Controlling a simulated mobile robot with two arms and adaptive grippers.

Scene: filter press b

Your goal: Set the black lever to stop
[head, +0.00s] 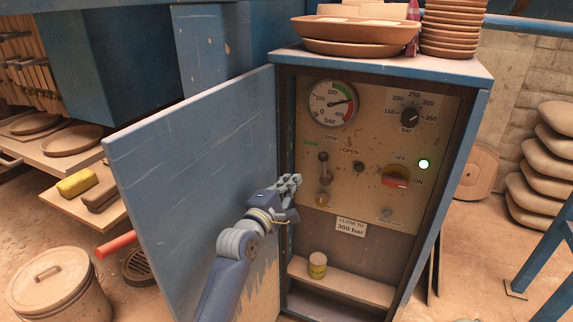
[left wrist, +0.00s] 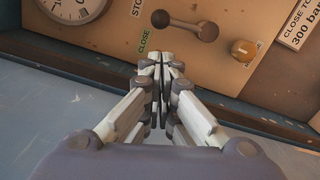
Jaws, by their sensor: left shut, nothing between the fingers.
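The black lever (head: 324,168) is on the panel inside the open cabinet. It stands nearly upright, its upper end just below the STOP label (head: 330,138), between the green CLOSE label (head: 311,143) and the OPEN label (head: 350,151). In the left wrist view the lever (left wrist: 185,25) lies just beyond the fingertips, apart from them in the picture; contact is not evident. My left gripper (head: 291,182) is shut and empty, at the cabinet opening to the left of the lever. It also shows in the left wrist view (left wrist: 161,62). My right gripper is out of view.
The blue cabinet door (head: 195,170) stands open on the left, beside my left arm. An ochre knob (head: 323,199) is below the lever. A red switch (head: 396,182) and lit green lamp (head: 424,163) are farther right. A small can (head: 317,265) stands on the lower shelf.

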